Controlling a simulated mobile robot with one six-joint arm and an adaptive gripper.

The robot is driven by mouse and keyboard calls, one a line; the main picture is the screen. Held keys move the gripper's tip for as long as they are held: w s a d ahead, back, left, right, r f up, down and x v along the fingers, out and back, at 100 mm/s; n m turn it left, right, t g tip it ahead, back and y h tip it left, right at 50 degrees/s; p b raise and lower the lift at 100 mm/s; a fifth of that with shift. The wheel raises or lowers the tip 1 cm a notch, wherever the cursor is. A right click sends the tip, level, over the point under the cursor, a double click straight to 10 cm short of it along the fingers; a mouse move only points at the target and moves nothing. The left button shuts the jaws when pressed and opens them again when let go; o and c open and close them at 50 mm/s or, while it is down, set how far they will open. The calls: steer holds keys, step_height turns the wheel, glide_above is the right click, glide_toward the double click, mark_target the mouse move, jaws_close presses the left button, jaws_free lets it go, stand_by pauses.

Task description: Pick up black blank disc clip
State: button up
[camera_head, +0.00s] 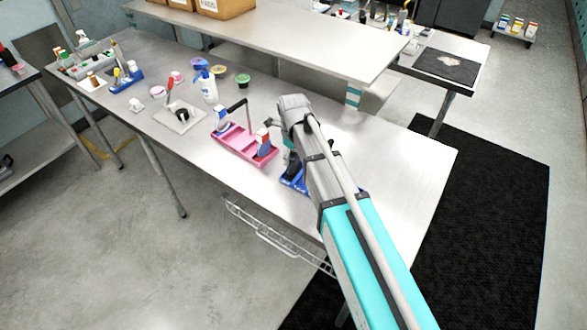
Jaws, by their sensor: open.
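My gripper (293,168) shows as a dark shape pointing down, partly hidden behind my arm. It is open and hangs over a blue tray (291,182) on the steel table. I cannot make out anything between its fingers. My arm covers much of the blue tray and whatever lies in it. I cannot pick out the black blank disc clip for sure; it may be hidden behind my gripper or arm.
A pink tray (240,149) with small boxes stands just left of my gripper. Further left are a white spray bottle (208,90), a pale mat (180,117) with a small black item, and several round tubs. A raised shelf (300,38) runs behind. The table's right end (420,160) is clear.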

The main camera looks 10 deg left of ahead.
steer(key=shift+c, duration=0.3)
jaws_close()
stand_by(0.6)
